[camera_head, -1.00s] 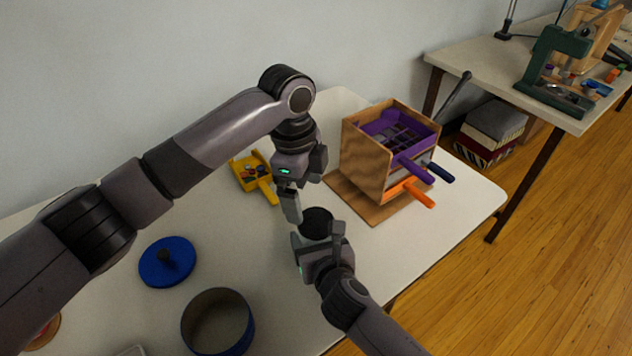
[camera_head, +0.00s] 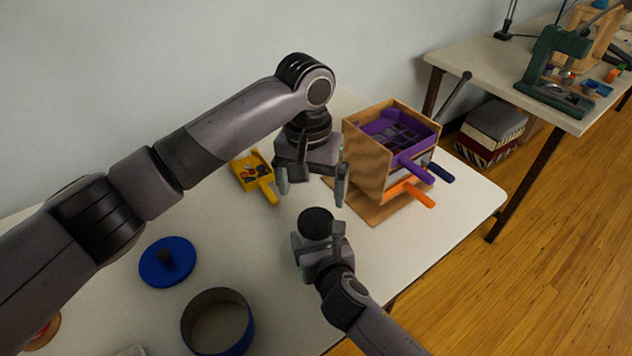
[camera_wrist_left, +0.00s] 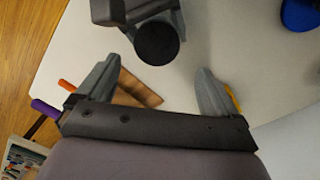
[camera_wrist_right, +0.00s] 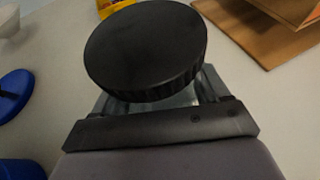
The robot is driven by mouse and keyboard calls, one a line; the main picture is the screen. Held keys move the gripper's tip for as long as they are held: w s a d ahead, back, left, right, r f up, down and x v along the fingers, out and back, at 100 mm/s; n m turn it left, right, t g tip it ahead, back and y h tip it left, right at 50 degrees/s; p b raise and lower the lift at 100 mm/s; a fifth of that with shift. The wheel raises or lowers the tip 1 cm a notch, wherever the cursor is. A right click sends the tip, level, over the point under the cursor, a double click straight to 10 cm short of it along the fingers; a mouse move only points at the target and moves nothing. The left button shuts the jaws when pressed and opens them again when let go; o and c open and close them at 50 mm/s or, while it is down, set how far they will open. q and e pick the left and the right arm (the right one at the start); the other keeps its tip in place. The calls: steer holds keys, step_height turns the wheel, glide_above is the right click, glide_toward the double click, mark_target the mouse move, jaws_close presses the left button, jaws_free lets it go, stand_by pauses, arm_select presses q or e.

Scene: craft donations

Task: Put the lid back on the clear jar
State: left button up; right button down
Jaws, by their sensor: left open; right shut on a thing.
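The round black lid (camera_head: 316,222) sits level at my right gripper (camera_head: 320,240), over the table. In the right wrist view the lid (camera_wrist_right: 146,45) covers most of what is held. A little of the clear jar (camera_wrist_right: 180,98) shows beneath its ribbed edge, between the fingers of my shut right gripper. The lid hides most of the jar, so I cannot tell how fully it is seated. My left gripper (camera_head: 312,196) is open and empty, above and behind the lid. The left wrist view shows the lid (camera_wrist_left: 157,43) just beyond its spread fingers, apart from them.
A wooden box (camera_head: 366,160) with purple and orange scoops stands right of the grippers. A yellow scoop (camera_head: 252,172) lies behind left. A blue lid (camera_head: 167,262) and an open blue tin (camera_head: 250,325) are at front left. The white table between them is clear.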

mark_target(316, 220)
arm_select(q)
steer(key=n, duration=0.4)
steer(key=shift+s+d+r+n, duration=0.15)
steer(key=shift+r+n, duration=0.15)
steer(key=shift+n, duration=0.1)
steer(key=n, duration=0.5)
steer(key=shift+s+d+r+n, duration=0.15)
steer(key=shift+d+r+n, duration=0.1)
steer(key=shift+n, duration=0.15)
steer(key=shift+f, duration=4)
steer(key=c, duration=1.1)
